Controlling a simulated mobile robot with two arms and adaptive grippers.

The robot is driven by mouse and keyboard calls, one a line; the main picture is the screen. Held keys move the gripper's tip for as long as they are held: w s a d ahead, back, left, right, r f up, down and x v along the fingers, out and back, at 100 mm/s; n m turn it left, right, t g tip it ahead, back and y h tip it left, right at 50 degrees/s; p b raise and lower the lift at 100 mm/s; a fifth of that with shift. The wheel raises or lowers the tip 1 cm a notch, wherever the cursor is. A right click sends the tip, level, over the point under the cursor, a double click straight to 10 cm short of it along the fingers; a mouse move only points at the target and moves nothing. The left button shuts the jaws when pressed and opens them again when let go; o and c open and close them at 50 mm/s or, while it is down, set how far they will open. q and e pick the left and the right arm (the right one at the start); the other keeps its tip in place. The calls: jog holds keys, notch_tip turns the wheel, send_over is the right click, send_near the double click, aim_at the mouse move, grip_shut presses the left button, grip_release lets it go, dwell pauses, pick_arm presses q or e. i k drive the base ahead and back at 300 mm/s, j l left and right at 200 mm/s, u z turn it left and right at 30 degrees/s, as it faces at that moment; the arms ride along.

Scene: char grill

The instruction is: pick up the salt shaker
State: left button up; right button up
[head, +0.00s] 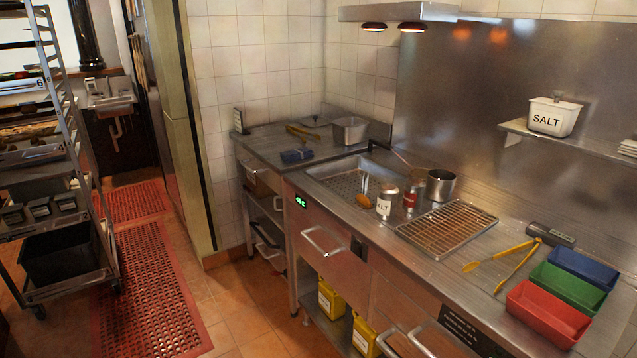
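The salt shaker (387,203) stands upright on the steel counter (360,220), close to the edge of the sunken fry station. It is white with a darker top, and part of its label reads "ALT". A red shaker or can (411,197) stands just to its right, close beside it. A larger white tub marked SALT (552,117) sits on the wall shelf at the right. Neither of my grippers is in the head view.
A steel pot (440,186) and a wire rack tray (447,228) are to the right. Yellow tongs (498,262) and red (548,314), green (568,288) and blue (584,268) bins are farther right. Floor in front is open.

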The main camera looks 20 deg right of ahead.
aim_at(388, 196)
jog(key=i+j+u, duration=0.15)
jog(key=i+u, duration=0.25)
jog(key=i, duration=0.2)
jog(key=i+l+u, duration=0.1)
jog(key=i+u, duration=0.25)
jog(key=i, duration=0.3)
jog(key=i+l+u, duration=0.2)
jog(key=i+u, duration=0.2)
jog(key=i, duration=0.2)
jog(key=i+z, duration=0.15)
jog(key=z, duration=0.25)
jog(key=i+j+z, duration=0.1)
jog(key=z, duration=0.3)
jog(key=i+j+z, duration=0.15)
jog(key=z, duration=2.65)
